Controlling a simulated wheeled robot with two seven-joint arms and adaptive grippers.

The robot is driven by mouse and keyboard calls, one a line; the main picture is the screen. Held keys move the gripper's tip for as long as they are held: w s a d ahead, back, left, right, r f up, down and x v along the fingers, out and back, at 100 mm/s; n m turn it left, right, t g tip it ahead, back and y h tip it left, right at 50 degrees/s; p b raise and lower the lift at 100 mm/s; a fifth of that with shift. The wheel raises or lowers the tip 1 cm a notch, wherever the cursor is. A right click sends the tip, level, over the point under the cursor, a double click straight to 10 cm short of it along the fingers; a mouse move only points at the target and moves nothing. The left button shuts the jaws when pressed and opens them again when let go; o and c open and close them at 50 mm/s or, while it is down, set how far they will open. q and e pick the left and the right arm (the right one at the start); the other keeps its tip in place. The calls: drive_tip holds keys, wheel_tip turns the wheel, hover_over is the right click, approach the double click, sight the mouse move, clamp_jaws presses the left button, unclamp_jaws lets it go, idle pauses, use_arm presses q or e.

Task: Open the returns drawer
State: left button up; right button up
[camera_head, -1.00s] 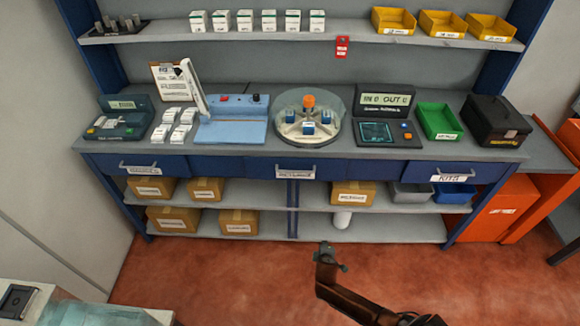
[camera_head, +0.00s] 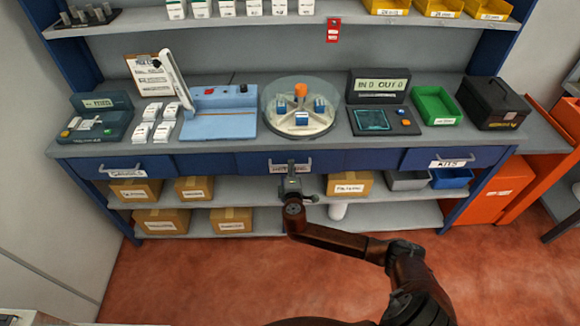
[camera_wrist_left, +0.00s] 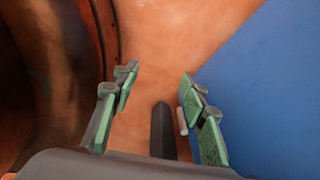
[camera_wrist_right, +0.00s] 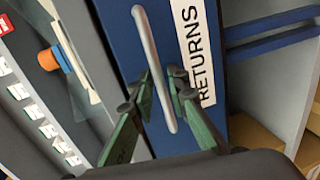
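The returns drawer is the blue middle drawer (camera_head: 248,163) under the worktop, and its front is flush with the bench. In the right wrist view its white RETURNS label (camera_wrist_right: 196,50) and grey bar handle (camera_wrist_right: 145,35) show close up. My right gripper (camera_wrist_right: 162,74) has one finger on each side of the handle bar. The fingers are partly spread, with a narrow gap to the bar. In the head view this gripper (camera_head: 292,180) covers part of the label. My left gripper (camera_wrist_left: 157,74) is open and empty. It is outside the head view.
The worktop holds a round carousel (camera_head: 273,120), a blue press station (camera_head: 220,128), a display console (camera_head: 380,120) and a green bin (camera_head: 436,104). Cartons (camera_head: 349,184) stand on the shelf below the drawers. The red floor (camera_head: 190,275) before the bench is clear.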

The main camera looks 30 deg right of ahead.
drive_tip(key=shift+w+d+f, duration=0.15)
drive_tip(key=shift+w+d, duration=0.2)
drive_tip(key=shift+w, duration=0.15)
clamp_jaws()
idle(0.3)
